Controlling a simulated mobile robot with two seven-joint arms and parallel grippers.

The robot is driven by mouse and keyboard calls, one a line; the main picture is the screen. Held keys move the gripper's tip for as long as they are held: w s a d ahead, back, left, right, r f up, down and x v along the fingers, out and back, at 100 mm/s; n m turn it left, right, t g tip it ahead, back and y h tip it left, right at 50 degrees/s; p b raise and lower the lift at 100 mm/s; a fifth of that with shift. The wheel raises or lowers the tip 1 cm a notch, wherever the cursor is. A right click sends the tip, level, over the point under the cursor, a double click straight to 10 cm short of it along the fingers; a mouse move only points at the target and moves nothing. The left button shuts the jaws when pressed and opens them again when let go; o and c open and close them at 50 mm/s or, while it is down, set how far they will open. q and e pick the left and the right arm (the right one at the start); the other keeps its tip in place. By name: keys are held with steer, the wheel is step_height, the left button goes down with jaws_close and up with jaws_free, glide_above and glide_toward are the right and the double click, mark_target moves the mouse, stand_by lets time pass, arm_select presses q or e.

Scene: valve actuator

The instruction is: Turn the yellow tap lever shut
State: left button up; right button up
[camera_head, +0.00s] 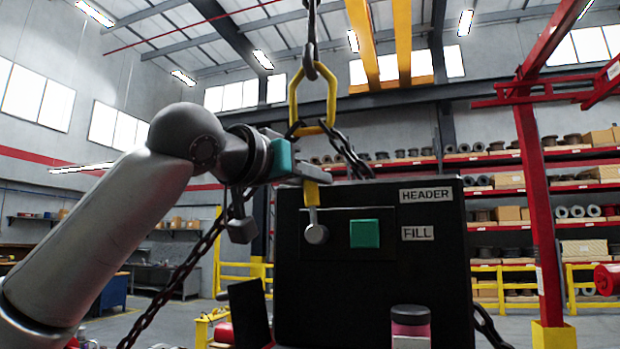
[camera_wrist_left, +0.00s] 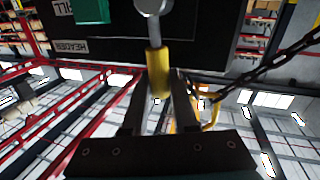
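The yellow tap lever (camera_head: 311,193) stands upright on the front of the black panel box (camera_head: 290,265), above its round metal pivot (camera_head: 316,234). My left gripper (camera_head: 318,176) is at the lever's upper end, reaching in from the left. In the left wrist view, the yellow lever (camera_wrist_left: 158,65) has its end between the two dark fingers of the gripper (camera_wrist_left: 160,78), one on each side. The gap is narrow, about the lever's width; I cannot tell whether both fingers touch it. The upper end of the lever is partly hidden in the head view. My right gripper is not in view.
A green square (camera_head: 364,233) sits right of the lever, near the HEADER (camera_head: 426,195) and FILL (camera_head: 417,233) labels. A yellow lifting ring (camera_head: 312,98) and chains hang close behind the gripper. A dark red-and-black cylinder (camera_head: 410,325) stands in front of the box.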

arm_select(q)
jaws_close()
stand_by(0.9)
